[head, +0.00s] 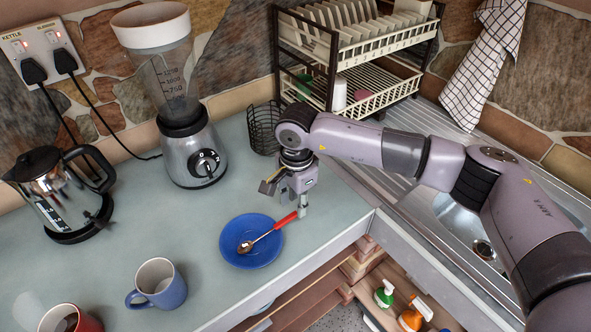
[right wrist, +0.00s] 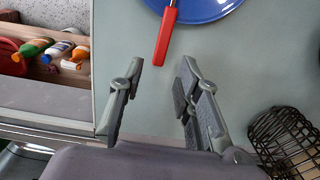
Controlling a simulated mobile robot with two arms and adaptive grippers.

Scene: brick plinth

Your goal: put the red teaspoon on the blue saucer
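The red teaspoon (head: 267,236) lies with its metal bowl on the blue saucer (head: 235,259). Its red handle points up and right and sticks out past the saucer's rim. In the right wrist view the red handle (right wrist: 165,40) reaches over the edge of the saucer (right wrist: 208,8). My right gripper (head: 285,199) is just beyond the handle's end in the head view. In the right wrist view my right gripper (right wrist: 160,75) is open with nothing between its fingers, and the handle end lies just ahead of the fingertips. My left gripper is not in view.
A blue mug (head: 158,284) and a red mug (head: 68,318) stand on the left. A black wire basket (head: 263,128) is behind my gripper. The counter's front edge (head: 290,267) is near the saucer.

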